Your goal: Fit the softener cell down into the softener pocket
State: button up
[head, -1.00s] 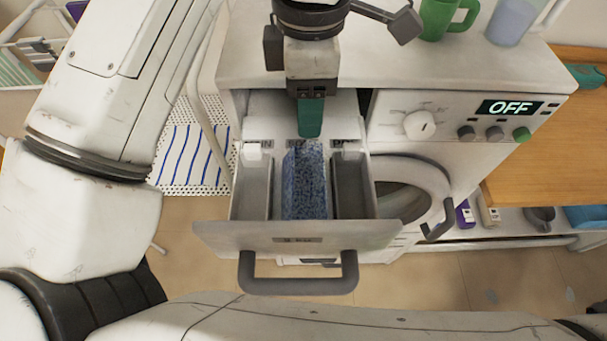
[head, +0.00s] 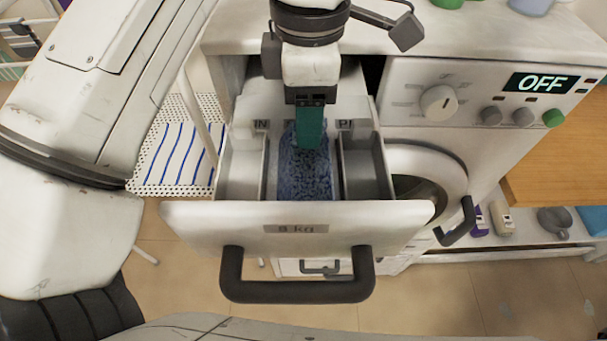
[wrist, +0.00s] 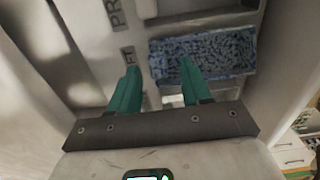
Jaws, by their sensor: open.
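The softener cell (head: 303,175) is a speckled blue block in the middle compartment of the open drawer, the softener pocket (head: 334,180). It lies between the compartment's side walls; its lower part and front end are hidden, so I cannot tell how deep it sits. My gripper (head: 309,146) points down over the cell's back part, its green fingers overlapping in the head view. In the wrist view my gripper (wrist: 160,68) is open, with a gap between the fingers. The cell (wrist: 215,52) shows there beyond the fingertips, overlapped by the right finger.
The drawer front (head: 380,212) with its dark handle (head: 297,290) stands nearest me. Empty-looking side compartments flank the pocket, left (head: 243,172) and right (head: 366,172). The washer's control panel (head: 470,100) reads OFF at the right, above the round door (head: 436,178).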

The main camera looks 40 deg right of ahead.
jog(key=shift+f+b, duration=0.45)
jog(key=shift+f, duration=0.35)
jog(key=shift+r, duration=0.1)
grip_shut()
